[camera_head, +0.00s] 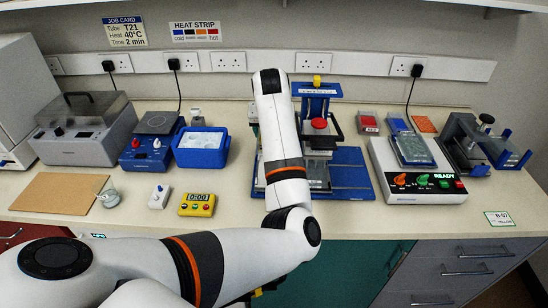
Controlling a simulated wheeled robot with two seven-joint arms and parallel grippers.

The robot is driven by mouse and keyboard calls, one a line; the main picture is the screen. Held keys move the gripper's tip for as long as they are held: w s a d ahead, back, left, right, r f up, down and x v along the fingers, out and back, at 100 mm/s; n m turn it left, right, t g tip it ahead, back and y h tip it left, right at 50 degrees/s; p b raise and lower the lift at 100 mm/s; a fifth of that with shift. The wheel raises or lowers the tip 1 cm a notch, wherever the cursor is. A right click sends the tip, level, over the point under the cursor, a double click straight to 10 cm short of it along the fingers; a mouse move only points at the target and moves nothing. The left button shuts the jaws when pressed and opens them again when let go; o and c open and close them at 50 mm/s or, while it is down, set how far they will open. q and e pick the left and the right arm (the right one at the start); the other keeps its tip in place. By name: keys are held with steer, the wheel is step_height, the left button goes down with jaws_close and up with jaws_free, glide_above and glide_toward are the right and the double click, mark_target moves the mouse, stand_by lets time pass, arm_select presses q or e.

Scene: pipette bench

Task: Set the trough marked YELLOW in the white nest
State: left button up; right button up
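I cannot make out a trough marked YELLOW or a white nest in this view. A white arm of mine with orange bands comes in from the lower left and reaches up across the middle of the bench. It covers part of a blue stand (349,172) with a red round knob (319,124) and a yellow piece (317,80) on top. I cannot make out either gripper.
At left are a lidded grey machine (85,130), a blue tub (201,146), a brown board (60,192), a glass beaker (109,197) and a yellow timer (197,204). The front right counter is mostly clear.

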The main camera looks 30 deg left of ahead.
arm_select(q)
step_height(320, 180, down, 5)
steer(key=shift+w+r+p, duration=0.15)
steer(key=shift+p, duration=0.3)
steer(key=f, duration=0.3)
steer(key=shift+w+f, duration=0.15)
steer(key=shift+w, duration=0.05)
step_height(320, 180, down, 3)
steer(key=shift+s+f+p, duration=0.1)
steer(key=shift+p, duration=0.55)
steer(key=shift+f, duration=0.25)
steer(key=o, duration=1.1)
steer(key=shift+f, duration=0.1)
arm_select(e)
steer(key=r, duration=0.1)
steer(key=w+r, duration=0.1)
steer(key=shift+a+r, duration=0.15)
steer(key=shift+r, duration=0.2)
